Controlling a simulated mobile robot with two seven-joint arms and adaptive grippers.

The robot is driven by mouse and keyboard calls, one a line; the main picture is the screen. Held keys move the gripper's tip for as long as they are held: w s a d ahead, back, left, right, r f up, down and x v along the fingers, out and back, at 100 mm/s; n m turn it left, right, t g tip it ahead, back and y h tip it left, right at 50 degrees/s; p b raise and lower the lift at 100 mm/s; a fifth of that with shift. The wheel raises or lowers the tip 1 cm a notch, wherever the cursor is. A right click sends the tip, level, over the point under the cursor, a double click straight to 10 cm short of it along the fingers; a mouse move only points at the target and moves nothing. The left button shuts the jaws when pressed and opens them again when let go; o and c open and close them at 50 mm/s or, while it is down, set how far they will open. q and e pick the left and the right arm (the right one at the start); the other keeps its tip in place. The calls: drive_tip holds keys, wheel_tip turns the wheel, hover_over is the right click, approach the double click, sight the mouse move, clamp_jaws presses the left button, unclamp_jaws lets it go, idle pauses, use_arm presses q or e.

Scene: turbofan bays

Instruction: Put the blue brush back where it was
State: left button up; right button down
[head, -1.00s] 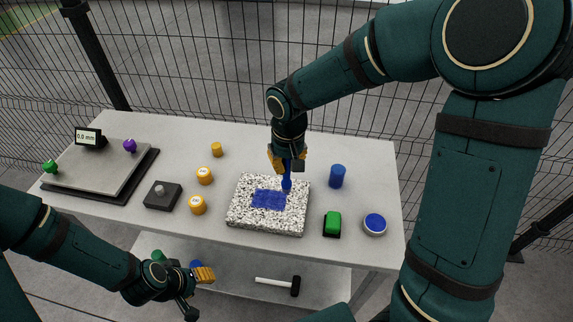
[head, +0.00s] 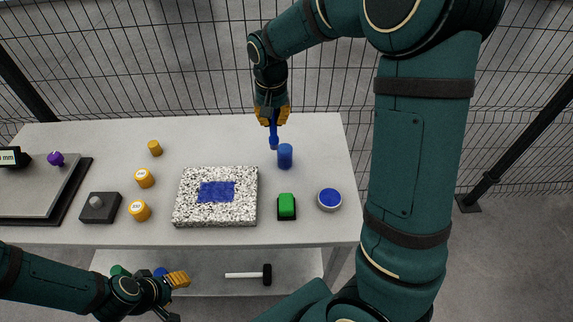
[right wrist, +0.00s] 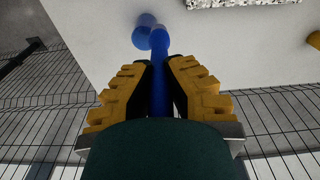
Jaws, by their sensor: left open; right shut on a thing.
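My right gripper (head: 272,112) is shut on the handle of the blue brush (head: 273,135), above the table's back right part. The brush hangs head down, just left of and behind the blue cylinder (head: 285,157) in the head view. In the right wrist view the brush (right wrist: 160,75) runs between the yellow fingers, and its head overlaps the blue cylinder (right wrist: 144,27); I cannot tell whether they touch. My left gripper (head: 176,294) is open and empty at the lower left, in front of the table.
The speckled slab (head: 245,190) has a blue painted patch. A green-topped block (head: 287,205) and a round blue-topped tin (head: 329,199) stand front right. Yellow pots (head: 145,178) stand left of the slab. A hammer (head: 248,275) lies on the lower shelf. Wire fence stands behind.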

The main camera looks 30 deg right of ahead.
use_arm(q)
drive_tip(key=shift+s+b+x, duration=0.1)
drive_tip(key=shift+b+x, duration=0.3)
drive_tip(key=shift+x, duration=0.2)
drive_tip(key=shift+s+b+x, duration=0.15)
drive_tip(key=shift+b+x, duration=0.25)
drive_tip(key=shift+x, duration=0.25)
use_arm(e)
drive_tip(key=d+f+m, duration=0.1)
drive_tip(key=d+f, duration=0.2)
drive_tip(key=f, duration=0.7)
drive_tip(key=shift+w+d+m, duration=0.3)
drive_tip(key=shift+d, duration=0.05)
drive_tip(key=c, duration=1.1)
unclamp_jaws()
drive_tip(key=shift+f, duration=0.1)
drive_tip(key=shift+c, duration=0.2)
use_arm(q)
drive_tip(key=shift+f, duration=0.15)
